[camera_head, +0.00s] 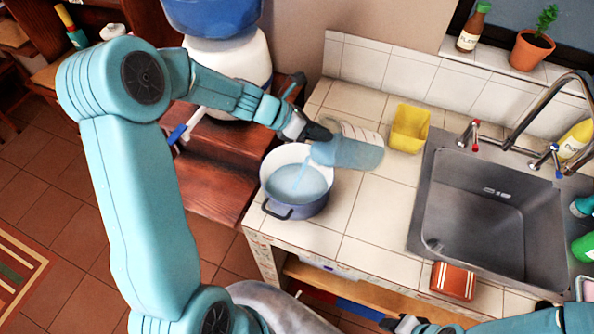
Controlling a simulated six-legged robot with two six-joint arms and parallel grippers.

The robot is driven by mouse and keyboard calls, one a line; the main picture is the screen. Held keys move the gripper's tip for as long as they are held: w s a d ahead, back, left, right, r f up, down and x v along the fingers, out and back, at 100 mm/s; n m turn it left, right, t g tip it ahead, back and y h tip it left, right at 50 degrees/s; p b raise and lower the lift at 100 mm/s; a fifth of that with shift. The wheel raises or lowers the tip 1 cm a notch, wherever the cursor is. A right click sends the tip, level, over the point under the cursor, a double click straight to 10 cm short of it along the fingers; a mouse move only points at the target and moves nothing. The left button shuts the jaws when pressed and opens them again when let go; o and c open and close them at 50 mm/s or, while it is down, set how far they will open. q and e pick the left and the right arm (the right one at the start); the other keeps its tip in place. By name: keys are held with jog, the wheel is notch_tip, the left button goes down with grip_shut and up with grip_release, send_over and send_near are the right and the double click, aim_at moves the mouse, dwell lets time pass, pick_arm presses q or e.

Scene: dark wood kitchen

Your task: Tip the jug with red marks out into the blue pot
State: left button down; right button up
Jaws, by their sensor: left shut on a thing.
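The jug (357,152) is see-through and lies tilted almost on its side above the tiled counter, with blue-grey liquid in it. Small marks show on its wall, but their colour is hard to make out. My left gripper (318,133) is shut on the jug. A thin pale stream runs from the jug's lower left end into the blue pot (302,209). The pot stands upright at the counter's left edge, with a white inside, a dark handle in front and pale blue liquid in it. My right gripper (405,325) shows only partly at the bottom edge; its jaws are unclear.
A yellow container (408,128) stands just right of the jug. A steel sink (492,205) with a tap fills the right side. Bare tiles (375,225) lie between pot and sink.

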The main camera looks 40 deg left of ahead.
pick_arm(q)
jog(key=shift+f+t+h+b, duration=0.15)
jog(key=shift+t+h+b, duration=0.15)
jog(key=shift+b, duration=1.35)
jog(key=shift+s, duration=0.1)
dwell(0.4)
jog(key=shift+s+a+r+t+h+b, duration=0.15)
jog(key=shift+t+h+b, duration=0.5)
jog(key=shift+b, duration=1.95)
dwell(0.4)
jog(key=shift+s+a+f+t+h+b, duration=0.45)
jog(key=shift+s+a+t+b, duration=0.2)
jog(key=shift+b, duration=1.65)
dwell(0.5)
